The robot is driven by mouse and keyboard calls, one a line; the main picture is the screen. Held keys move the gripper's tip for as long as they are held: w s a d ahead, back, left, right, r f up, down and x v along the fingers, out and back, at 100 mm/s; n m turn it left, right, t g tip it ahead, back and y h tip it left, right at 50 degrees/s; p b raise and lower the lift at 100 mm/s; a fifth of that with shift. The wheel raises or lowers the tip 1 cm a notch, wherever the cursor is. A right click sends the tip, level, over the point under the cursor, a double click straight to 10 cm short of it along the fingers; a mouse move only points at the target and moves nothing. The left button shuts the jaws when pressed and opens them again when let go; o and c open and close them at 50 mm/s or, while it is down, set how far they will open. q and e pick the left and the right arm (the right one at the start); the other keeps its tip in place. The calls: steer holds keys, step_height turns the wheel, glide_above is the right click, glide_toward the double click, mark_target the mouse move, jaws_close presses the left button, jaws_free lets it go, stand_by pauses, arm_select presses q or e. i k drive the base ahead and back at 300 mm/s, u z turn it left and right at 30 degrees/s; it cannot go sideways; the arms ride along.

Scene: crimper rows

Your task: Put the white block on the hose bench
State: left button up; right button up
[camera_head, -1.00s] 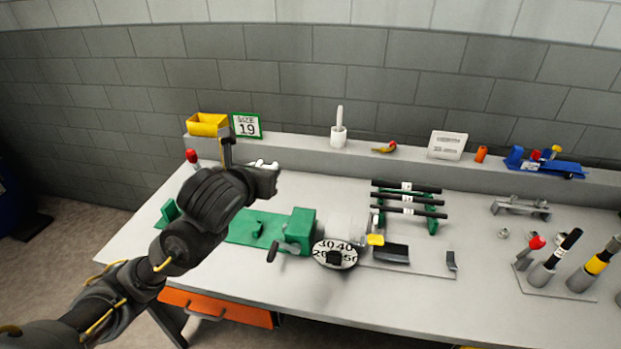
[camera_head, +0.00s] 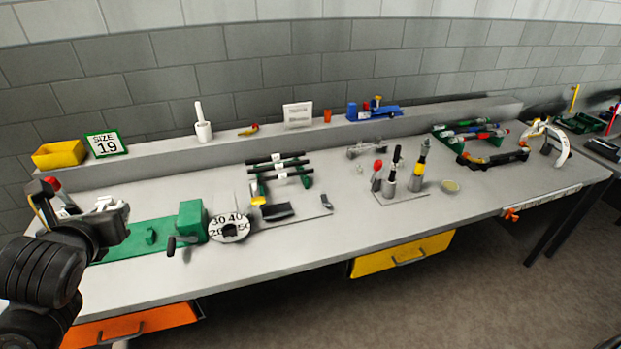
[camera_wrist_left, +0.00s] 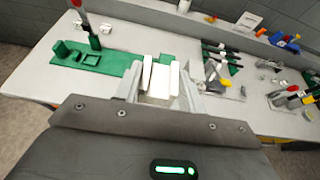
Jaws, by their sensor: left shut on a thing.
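My left gripper (camera_head: 110,212) is at the left of the head view, above the left end of a long light-grey bench (camera_head: 330,242). In the left wrist view its fingers (camera_wrist_left: 161,80) are shut on a pale, white piece (camera_wrist_left: 161,76), which looks like the white block. The fingers hide most of it, and in the head view it is hardly separable from the pale jaws. The green crimper (camera_head: 192,220) with a numbered dial (camera_head: 229,227) stands just right of the gripper. My right gripper is out of view.
A black hose rack (camera_head: 279,172), upright tools (camera_head: 390,180) and a green hose holder (camera_head: 470,133) stand along the bench. The raised back shelf (camera_head: 235,147) carries a yellow bin (camera_head: 59,154) and a size 19 sign (camera_head: 106,144). The front strip right of the dial is clear.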

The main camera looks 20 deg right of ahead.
mark_target(153, 199)
steer(key=u, duration=1.7)
steer(key=i, duration=1.7)
steer(key=z, duration=2.6)
